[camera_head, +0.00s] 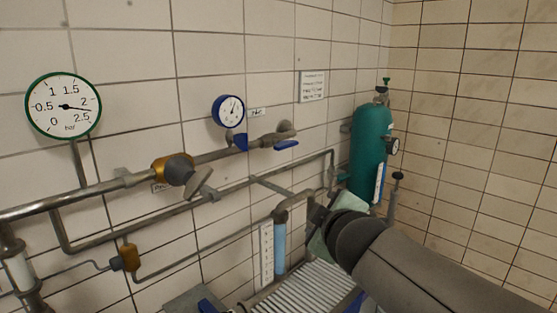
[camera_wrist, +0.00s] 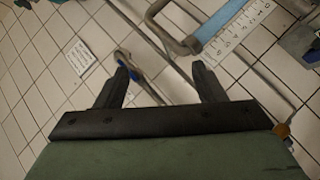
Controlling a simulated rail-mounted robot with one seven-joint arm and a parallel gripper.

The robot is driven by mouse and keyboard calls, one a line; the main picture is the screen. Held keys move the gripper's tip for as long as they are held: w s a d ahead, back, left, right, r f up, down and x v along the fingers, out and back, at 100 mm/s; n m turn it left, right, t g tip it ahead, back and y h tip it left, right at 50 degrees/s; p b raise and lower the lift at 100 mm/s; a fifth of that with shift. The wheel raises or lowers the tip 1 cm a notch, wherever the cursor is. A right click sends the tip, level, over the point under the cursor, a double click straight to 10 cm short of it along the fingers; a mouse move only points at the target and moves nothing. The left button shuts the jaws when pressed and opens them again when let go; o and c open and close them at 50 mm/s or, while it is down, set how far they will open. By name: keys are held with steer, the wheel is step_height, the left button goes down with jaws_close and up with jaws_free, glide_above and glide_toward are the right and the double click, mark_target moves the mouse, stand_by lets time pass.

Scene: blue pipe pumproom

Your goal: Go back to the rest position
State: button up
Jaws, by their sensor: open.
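My gripper (camera_wrist: 163,80) shows in the wrist view with its two dark fingers spread apart and nothing between them. Behind the fingers are the tiled wall, a grey pipe and a blue-handled valve (camera_wrist: 122,60), which seems apart from the gripper. In the head view my arm comes in from the lower right and reaches toward the wall, left of the green gas cylinder. The fingers are hidden there behind the arm's dark wrist joint.
A green cylinder (camera_head: 370,150) stands in the corner. Pipes run along the wall with a brass valve (camera_head: 172,170), a blue-handled valve (camera_head: 286,145), a green-rimmed gauge (camera_head: 63,105) and a blue gauge (camera_head: 228,110). A blue sight tube (camera_head: 280,248) stands beside a ribbed surface (camera_head: 305,287).

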steer(key=s+d+f+m+g+h+b, duration=0.1)
steer(key=s+d+f+m+g, duration=0.15)
steer(key=f, duration=0.35)
steer(key=s+d+f+m+g+h+b, duration=0.1)
steer(key=s+d+f+m+g+h, duration=0.15)
steer(key=f, duration=0.45)
steer(key=s+f+m+g+y+b, duration=0.2)
steer(key=s+f+m+g, duration=0.5)
steer(key=s+f, duration=0.9)
steer(key=shift+s+d+g+b, duration=0.3)
steer(key=shift+g+b, duration=0.2)
steer(key=shift+g, duration=0.2)
steer(key=r+p, duration=0.4)
steer(key=r, duration=0.1)
steer(key=shift+d+p, duration=0.3)
steer(key=shift+p, duration=0.05)
